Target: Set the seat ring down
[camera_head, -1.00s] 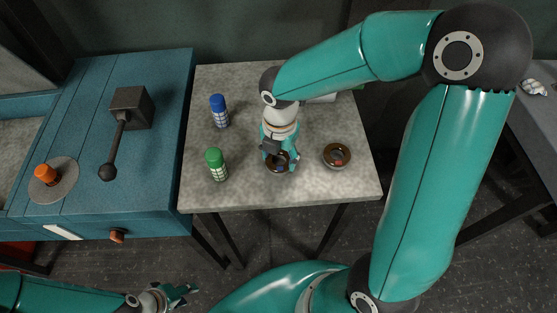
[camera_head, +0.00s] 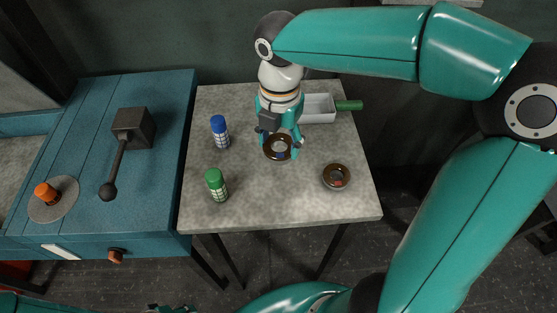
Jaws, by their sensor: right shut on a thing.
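A dark brown ring (camera_head: 278,158), which I take as the seat ring, is at my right gripper (camera_head: 279,146) over the middle of the grey table (camera_head: 260,210). The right gripper points down with its fingers shut on the ring. Pale grey shows through the ring's middle. I cannot tell whether the ring touches the table or hangs just above it. A second round brown piece (camera_head: 337,186), with something reddish inside, sits on the table to the right. My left gripper (camera_head: 172,308) only just shows at the bottom edge, and its fingers are unclear.
A blue-capped bottle (camera_head: 220,131) and a green-capped bottle (camera_head: 216,184) stand on the table's left side. A light tray (camera_head: 319,108) with a green handle (camera_head: 349,105) is at the back. A blue bench (camera_head: 80,185) adjoins at left. The table's front is clear.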

